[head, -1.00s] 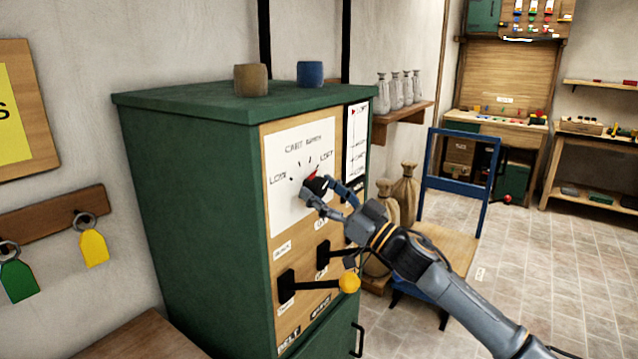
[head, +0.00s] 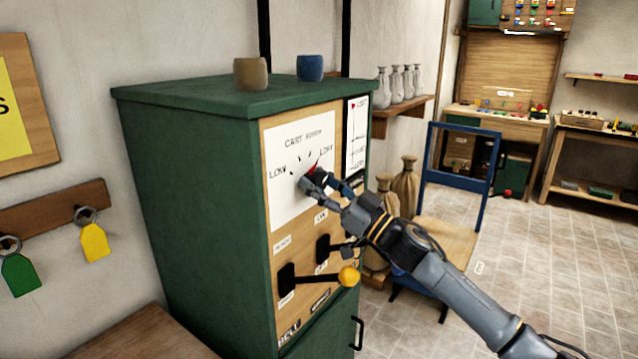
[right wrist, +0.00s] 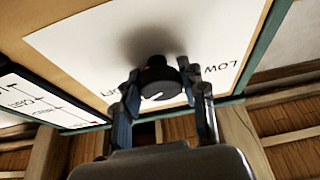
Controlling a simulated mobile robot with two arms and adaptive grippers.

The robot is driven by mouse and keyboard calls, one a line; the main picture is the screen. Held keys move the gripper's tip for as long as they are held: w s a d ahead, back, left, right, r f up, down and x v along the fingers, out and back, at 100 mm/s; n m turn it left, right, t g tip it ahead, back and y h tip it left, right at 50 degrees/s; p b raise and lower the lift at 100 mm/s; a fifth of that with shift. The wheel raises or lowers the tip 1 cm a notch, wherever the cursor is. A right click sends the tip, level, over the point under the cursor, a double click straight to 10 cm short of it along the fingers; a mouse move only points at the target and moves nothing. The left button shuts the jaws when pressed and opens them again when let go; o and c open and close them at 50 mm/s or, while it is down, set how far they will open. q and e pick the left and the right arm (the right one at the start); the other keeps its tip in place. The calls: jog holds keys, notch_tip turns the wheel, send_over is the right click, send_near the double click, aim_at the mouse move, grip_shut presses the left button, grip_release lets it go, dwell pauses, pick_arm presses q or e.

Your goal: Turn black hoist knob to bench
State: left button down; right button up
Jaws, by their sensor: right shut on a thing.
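The black knob (head: 319,174) sits on a white dial plate (head: 290,205) on the front of a green cabinet (head: 190,200). The plate has LOW on its left, tick marks and a second, blurred word on its right; a red mark shows beside the knob at the upper right. My right gripper (head: 325,184) is shut on the knob and partly hides it in the head view. In the right wrist view the knob (right wrist: 157,78) is between the two fingers and shows a white pointer line on its face. My left gripper is not in view.
Below the dial are black levers, one with a yellow ball (head: 349,277). A brown cup (head: 250,73) and a blue cup (head: 310,67) stand on the cabinet top. A blue-framed chair (head: 459,190) and tied sacks (head: 405,187) are behind my right arm. Tiled floor is open at right.

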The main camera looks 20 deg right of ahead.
aim_at(302, 126)
jog(key=n+g+y, duration=0.1)
jog(key=n, duration=0.1)
jog(key=n+g+y, duration=0.1)
jog(key=n, duration=0.2)
jog(key=shift+d+r+p, duration=0.1)
jog(key=shift+r+p, duration=0.05)
jog(key=shift+p, duration=0.15)
jog(key=shift+n+g+y+p, duration=0.2)
jog(key=shift+n+g, duration=0.35)
jog(key=shift+n, duration=0.8)
jog(key=shift+n+g+y+p, duration=0.15)
jog(key=shift+n+g, duration=0.4)
jog(key=shift+n, duration=0.8)
jog(key=o, duration=1.2)
jog(key=shift+c, duration=0.2)
notch_tip(302, 126, up, 10)
jog(key=shift+f, duration=0.1)
